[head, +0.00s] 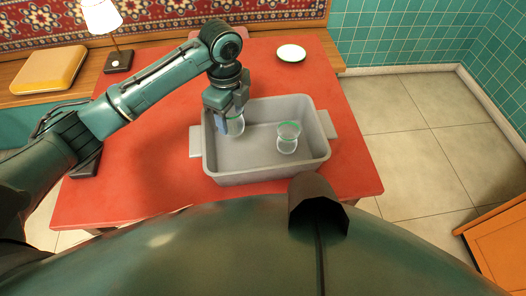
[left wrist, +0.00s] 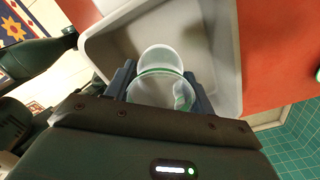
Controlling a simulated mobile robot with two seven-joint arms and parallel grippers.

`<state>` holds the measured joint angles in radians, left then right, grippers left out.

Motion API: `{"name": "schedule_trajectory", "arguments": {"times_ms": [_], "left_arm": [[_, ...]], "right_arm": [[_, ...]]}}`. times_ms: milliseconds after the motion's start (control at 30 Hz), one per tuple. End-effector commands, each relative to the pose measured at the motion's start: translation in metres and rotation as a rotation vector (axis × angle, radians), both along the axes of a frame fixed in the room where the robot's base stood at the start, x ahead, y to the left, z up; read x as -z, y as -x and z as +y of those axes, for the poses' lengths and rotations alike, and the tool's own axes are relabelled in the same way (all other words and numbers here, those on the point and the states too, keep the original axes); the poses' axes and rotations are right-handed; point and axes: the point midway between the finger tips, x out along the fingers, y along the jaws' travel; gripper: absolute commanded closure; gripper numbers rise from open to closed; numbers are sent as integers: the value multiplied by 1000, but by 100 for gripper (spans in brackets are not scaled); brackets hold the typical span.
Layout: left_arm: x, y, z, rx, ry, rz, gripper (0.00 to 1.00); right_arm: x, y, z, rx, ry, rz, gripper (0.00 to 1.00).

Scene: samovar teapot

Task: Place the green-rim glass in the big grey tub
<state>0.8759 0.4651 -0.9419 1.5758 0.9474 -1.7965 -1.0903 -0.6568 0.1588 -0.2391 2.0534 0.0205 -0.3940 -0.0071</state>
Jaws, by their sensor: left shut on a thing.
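My left gripper (head: 226,118) reaches down over the left back part of the big grey tub (head: 262,174). It is shut on a clear waisted glass (head: 236,126). In the left wrist view this glass (left wrist: 160,92) sits between the two fingers, its green rim towards the camera. The tub's wall (left wrist: 103,48) shows around it there. I cannot tell whether the glass touches the tub floor. A second clear glass with a green rim (head: 288,138) stands upright inside the tub, right of the gripper. My right gripper is not in view.
The tub stands on a red table (head: 130,190). A white plate (head: 291,52) lies behind it. The tub floor between the glasses is bare.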

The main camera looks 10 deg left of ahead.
Motion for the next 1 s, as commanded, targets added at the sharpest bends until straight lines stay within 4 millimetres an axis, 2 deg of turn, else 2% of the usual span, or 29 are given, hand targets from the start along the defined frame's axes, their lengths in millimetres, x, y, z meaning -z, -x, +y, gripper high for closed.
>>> {"name": "schedule_trajectory", "arguments": {"times_ms": [167,433,667,833,1000], "left_arm": [[18,-3,-3,99,-2,2,71],[65,-3,-3,111,-4,3,71],[83,-3,-3,111,-3,1,71],[108,-2,-2,109,-4,3,71],[112,-3,-2,110,-3,-1,71]], "right_arm": [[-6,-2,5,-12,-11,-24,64],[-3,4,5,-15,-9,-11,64],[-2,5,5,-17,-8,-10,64],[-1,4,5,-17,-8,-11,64],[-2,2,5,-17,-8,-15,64]]}}
